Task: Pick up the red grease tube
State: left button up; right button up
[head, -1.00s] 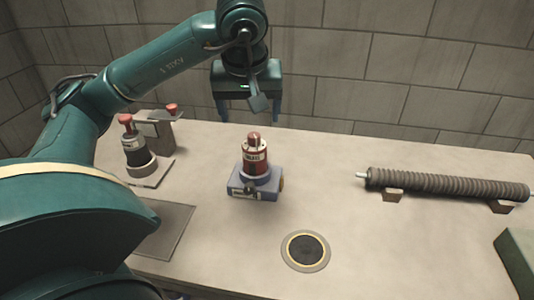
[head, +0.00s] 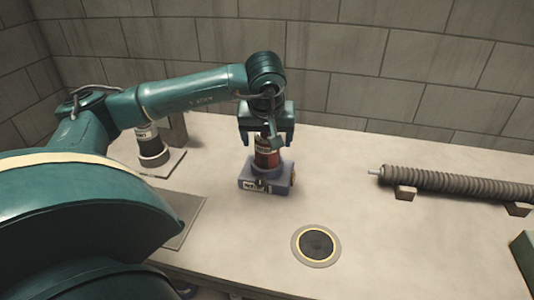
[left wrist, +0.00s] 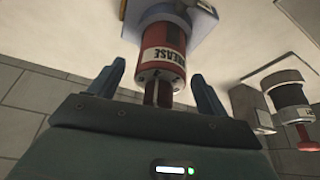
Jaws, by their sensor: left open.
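The red grease tube (head: 266,155) stands upright in a blue-grey holder (head: 262,186) on the bench. My left gripper (head: 266,142) is over its top in the head view, hiding the upper part. In the left wrist view the red tube (left wrist: 163,55) with a white GREASE label lies between the two open blue fingers of my left gripper (left wrist: 160,85). Clear gaps show between the fingers and the tube, and nothing is held. The holder (left wrist: 170,14) shows beyond the tube. My right gripper is not in view.
A dark canister (head: 152,147) on a plate stands to the left, partly behind my arm. A round dark port (head: 316,246) is set in the bench in front. A ribbed roller (head: 450,183) lies on blocks at the right. A block wall (head: 400,70) stands behind.

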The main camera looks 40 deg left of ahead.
pick_arm(q)
jog(key=shift+c, duration=0.3)
jog(key=c, duration=1.1)
